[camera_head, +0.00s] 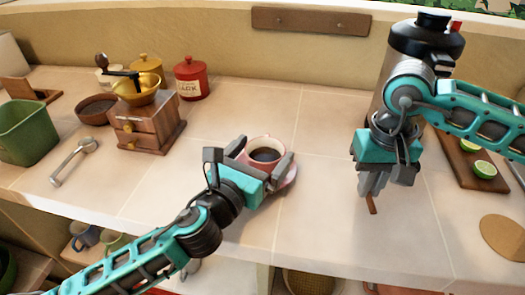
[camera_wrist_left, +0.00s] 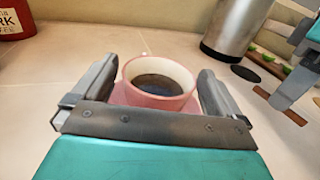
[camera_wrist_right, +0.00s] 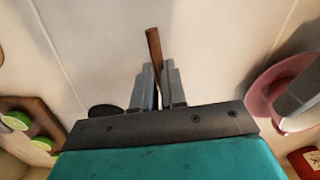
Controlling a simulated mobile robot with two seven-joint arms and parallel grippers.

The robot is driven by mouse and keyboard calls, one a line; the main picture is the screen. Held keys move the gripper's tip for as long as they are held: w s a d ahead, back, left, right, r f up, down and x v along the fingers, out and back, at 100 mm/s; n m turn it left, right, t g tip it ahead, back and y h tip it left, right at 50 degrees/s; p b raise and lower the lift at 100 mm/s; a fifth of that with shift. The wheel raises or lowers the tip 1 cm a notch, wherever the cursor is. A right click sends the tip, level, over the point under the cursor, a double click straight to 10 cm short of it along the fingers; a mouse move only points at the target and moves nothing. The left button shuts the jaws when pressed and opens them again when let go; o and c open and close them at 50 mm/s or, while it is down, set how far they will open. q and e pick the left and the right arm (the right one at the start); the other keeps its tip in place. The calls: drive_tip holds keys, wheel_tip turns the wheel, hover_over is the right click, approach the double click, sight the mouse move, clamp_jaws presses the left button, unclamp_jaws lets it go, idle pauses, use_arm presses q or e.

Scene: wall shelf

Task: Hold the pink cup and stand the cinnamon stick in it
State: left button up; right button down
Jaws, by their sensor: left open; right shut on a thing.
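The pink cup (camera_head: 265,150) holds dark liquid and stands on a pink saucer (camera_head: 287,181) on the tiled counter. My left gripper (camera_head: 257,150) is open with one finger on each side of the cup. In the left wrist view the cup (camera_wrist_left: 158,84) sits between the fingers, with a gap visible at least on the left. My right gripper (camera_head: 373,190) is shut on the brown cinnamon stick (camera_head: 372,205), to the right of the cup. In the right wrist view the stick (camera_wrist_right: 153,50) juts out past the fingertips. Its held end is hidden.
A steel dispenser (camera_head: 392,95) stands behind my right gripper. A cutting board (camera_head: 458,165) with lime halves is at the right, near a round cork mat (camera_head: 503,236). A wooden coffee grinder (camera_head: 148,118) and red canister (camera_head: 190,78) stand left of the cup. Counter between cup and stick is clear.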

use_arm(q)
drive_tip(key=shift+w+d, duration=0.25)
drive_tip(key=shift+w, duration=0.1)
drive_tip(key=shift+c, duration=0.2)
drive_tip(key=c, duration=1.1)
drive_tip(key=shift+o, duration=0.2)
